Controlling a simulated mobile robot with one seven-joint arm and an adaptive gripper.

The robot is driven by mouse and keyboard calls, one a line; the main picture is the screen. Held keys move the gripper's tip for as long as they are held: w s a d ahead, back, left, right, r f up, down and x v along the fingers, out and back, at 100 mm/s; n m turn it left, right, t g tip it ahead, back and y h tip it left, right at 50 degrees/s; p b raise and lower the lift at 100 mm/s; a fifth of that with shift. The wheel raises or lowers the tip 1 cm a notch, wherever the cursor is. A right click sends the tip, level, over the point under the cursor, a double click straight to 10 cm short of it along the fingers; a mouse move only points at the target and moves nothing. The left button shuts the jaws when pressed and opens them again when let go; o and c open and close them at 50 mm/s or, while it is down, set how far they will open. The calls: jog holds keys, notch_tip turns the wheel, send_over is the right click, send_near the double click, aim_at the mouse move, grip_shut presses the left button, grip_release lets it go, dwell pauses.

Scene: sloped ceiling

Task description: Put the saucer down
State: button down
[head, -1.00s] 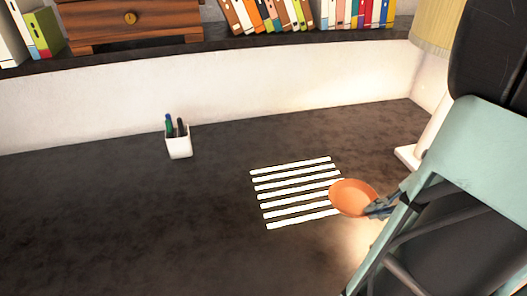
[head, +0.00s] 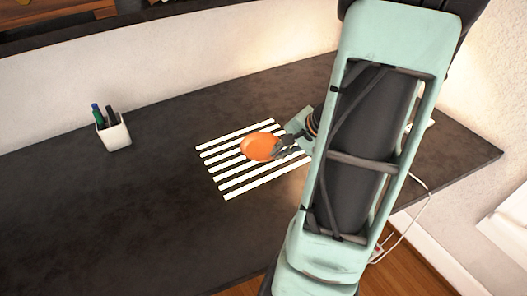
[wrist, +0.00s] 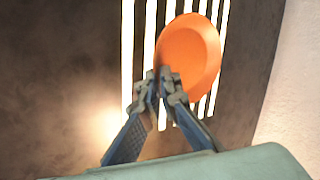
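The orange saucer (head: 258,146) is over the white striped patch (head: 222,184) on the dark tabletop. In the wrist view the saucer (wrist: 188,58) sits at the fingertips, its near rim between them. My gripper (head: 281,147) is shut on that rim from the right side. It also shows in the wrist view (wrist: 162,86), with both fingers converging on the rim. I cannot tell whether the saucer touches the tabletop or is held slightly above it.
A white pen cup (head: 113,132) with pens stands to the left on the dark desk (head: 110,220). A pale wall (head: 180,70) runs along the back, under a shelf. A white cable (head: 408,225) hangs past the desk's right edge. The desk's left and front are clear.

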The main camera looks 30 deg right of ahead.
aim_at(267, 166)
jog(key=x, duration=0.2)
jog(key=shift+w+f, duration=0.15)
jog(key=shift+w, duration=0.1)
jog(key=shift+w+f+b, duration=0.2)
jog(key=shift+f+b, duration=0.35)
jog(key=shift+f, duration=1.1)
jog(key=shift+f, duration=0.2)
jog(key=c, duration=2.4)
grip_release()
jog(key=shift+r, duration=0.2)
jog(key=p+v, duration=0.2)
jog(key=v, duration=1)
jog(key=shift+w, duration=0.1)
